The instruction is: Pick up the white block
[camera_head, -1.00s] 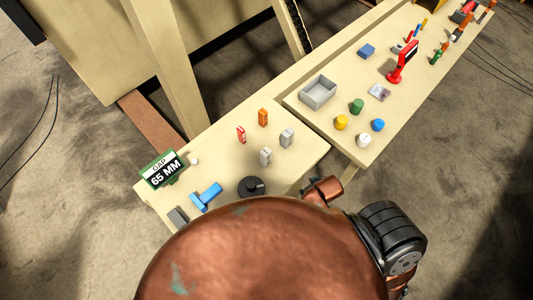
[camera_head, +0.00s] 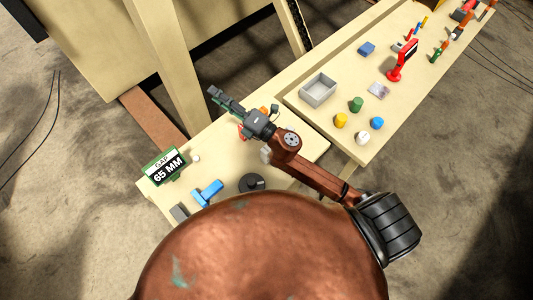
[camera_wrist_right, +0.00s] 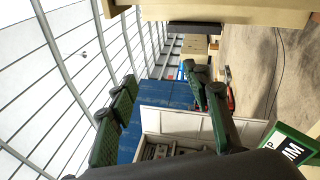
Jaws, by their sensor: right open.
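A pale, whitish block (camera_head: 265,155) stands on the near table, partly hidden by my right arm. A second pale block that stood beside it in the earlier head view is now hidden behind the arm. My right gripper (camera_head: 220,97) is above the far side of this table, beyond the blocks, pointing to the upper left. In the right wrist view its fingers (camera_wrist_right: 162,80) are spread apart with nothing between them. No white block shows in that view. My left gripper is not in view.
An orange block (camera_head: 264,111) and a red block (camera_head: 241,131) are partly covered by my right gripper. A green gap sign (camera_head: 164,168), blue pieces (camera_head: 207,193) and a black round item (camera_head: 252,183) share the table. A grey bin (camera_head: 318,90) and coloured cylinders stand to the right.

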